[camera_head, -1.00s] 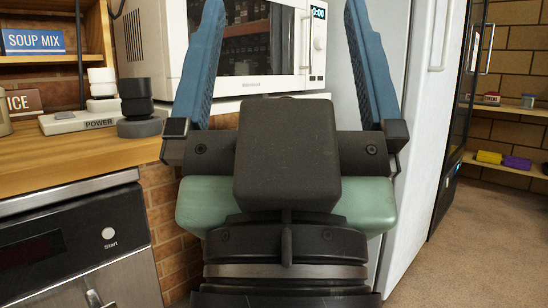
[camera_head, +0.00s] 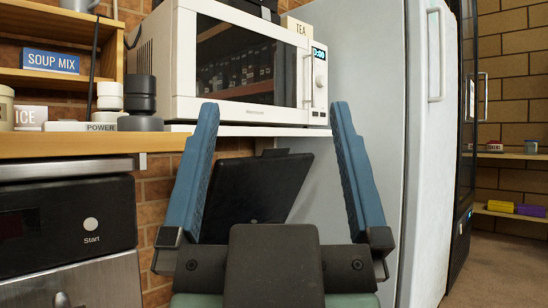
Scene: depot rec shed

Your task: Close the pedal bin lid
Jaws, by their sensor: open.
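A dark, flat, tilted panel (camera_head: 256,188) shows between my fingers, below the microwave shelf and beside the fridge. It looks like the raised lid of the pedal bin. The bin's body is not visible; my gripper's palm covers the area below the panel. My gripper (camera_head: 274,108) is open and empty, with its two blue fingers spread and pointing up and forward. The fingers appear on either side of the panel in the picture. I cannot tell whether either one touches it.
A white microwave (camera_head: 250,60) stands on a shelf above the panel. A tall white fridge (camera_head: 370,100) is close on the right. A wooden counter (camera_head: 90,145) with an appliance (camera_head: 65,225) under it is on the left. Open floor (camera_head: 500,265) lies at the right.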

